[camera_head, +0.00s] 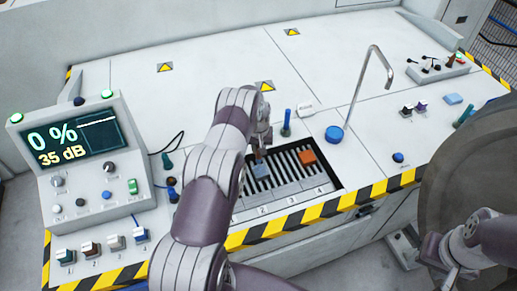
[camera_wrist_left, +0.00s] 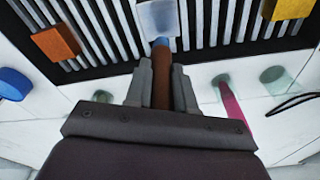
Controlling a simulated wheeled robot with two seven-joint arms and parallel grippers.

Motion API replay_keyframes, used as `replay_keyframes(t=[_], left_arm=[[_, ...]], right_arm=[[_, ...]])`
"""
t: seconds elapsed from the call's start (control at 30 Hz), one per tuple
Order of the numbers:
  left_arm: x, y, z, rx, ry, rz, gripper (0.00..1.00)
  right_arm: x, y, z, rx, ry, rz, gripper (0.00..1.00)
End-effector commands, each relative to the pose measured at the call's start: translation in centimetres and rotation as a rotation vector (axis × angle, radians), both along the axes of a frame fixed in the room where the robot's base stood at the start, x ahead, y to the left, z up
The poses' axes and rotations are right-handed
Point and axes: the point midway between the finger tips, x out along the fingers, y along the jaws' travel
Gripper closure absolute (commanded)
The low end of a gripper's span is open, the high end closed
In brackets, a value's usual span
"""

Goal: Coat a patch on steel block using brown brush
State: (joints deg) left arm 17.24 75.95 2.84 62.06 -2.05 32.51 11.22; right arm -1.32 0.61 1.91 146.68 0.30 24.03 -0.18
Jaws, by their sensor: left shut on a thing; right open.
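The steel block (camera_head: 261,170) is a pale grey-blue block on the slatted grate; it also shows at the top of the left wrist view (camera_wrist_left: 158,18). My left gripper (camera_head: 261,143) is shut on the brown brush (camera_wrist_left: 161,82), whose blue tip points at the block. In the left wrist view the tip overlaps the block's near edge; I cannot tell for certain whether it touches. In the head view my left arm hides most of the brush. My right gripper (camera_head: 430,250) is open and empty at the lower right, away from the grate.
An orange block (camera_head: 307,157) sits on the grate right of the steel block. A yellow block (camera_wrist_left: 290,9) shows in the left wrist view. The display console (camera_head: 78,138) reads 0 %.

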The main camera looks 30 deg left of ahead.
Motion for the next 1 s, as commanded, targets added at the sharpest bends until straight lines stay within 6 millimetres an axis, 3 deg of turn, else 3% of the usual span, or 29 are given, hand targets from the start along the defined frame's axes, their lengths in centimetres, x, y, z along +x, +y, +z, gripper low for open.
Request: replay_keyframes(t=[0.5,1.0], left_arm=[[0.1,-0.3,4.7,0.0,0.002,-0.005,1.0],[0.1,-0.3,5.0,-0.001,0.003,-0.005,1.0]], right_arm=[[0.0,0.0,2.5,0.0,0.0,0.0,0.57],[0.0,0.0,2.5,0.0,0.0,0.0,0.57]])
